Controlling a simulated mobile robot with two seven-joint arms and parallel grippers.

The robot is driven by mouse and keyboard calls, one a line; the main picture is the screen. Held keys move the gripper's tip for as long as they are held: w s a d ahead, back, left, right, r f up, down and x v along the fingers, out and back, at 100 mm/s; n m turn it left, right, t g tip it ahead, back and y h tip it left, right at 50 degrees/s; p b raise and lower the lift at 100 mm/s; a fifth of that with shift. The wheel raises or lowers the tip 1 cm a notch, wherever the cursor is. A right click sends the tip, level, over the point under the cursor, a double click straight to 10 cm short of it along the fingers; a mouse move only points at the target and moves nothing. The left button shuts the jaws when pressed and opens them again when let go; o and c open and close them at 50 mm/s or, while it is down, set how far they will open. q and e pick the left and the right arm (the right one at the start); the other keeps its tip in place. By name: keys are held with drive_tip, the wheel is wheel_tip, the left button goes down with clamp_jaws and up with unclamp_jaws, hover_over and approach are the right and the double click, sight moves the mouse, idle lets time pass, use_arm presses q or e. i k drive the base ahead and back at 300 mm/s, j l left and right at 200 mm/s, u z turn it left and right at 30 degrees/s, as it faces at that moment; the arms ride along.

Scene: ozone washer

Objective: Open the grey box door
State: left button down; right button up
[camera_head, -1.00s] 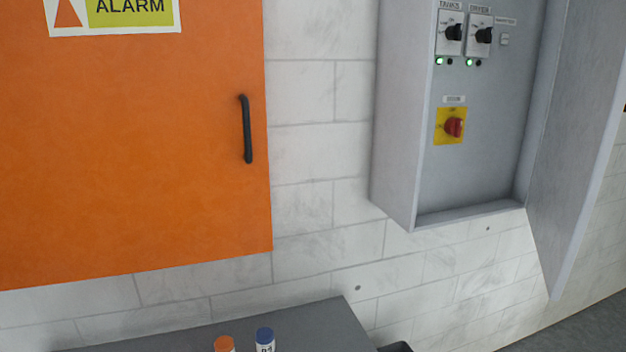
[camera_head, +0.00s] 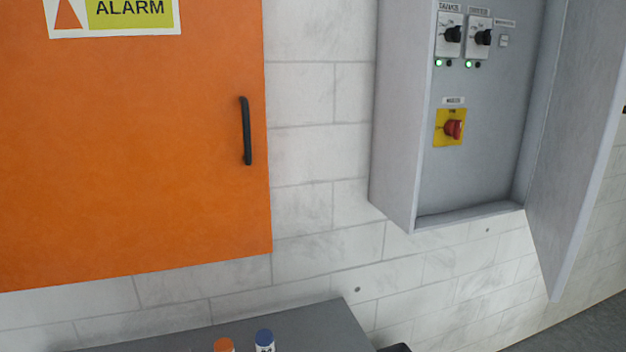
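The grey box (camera_head: 395,130) is mounted on the wall at the right of the head view. Its door (camera_head: 578,150) is swung open on the right side, and the inside shows. Inside are two black rotary switches, one of them the left switch (camera_head: 450,34), with green lights below. Lower down is a red knob (camera_head: 454,129) on a yellow plate. Neither of my grippers is in view.
An orange cabinet (camera_head: 130,160) with a black handle (camera_head: 246,131) and an alarm sign hangs at the left, closed. White block wall lies between.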

sight(588, 98)
drive_tip(key=i, duration=0.4)
drive_tip(key=i+z, duration=0.15)
drive_tip(key=z, duration=0.3)
drive_tip(key=i+j+z, duration=0.1)
drive_tip(key=z, duration=0.4)
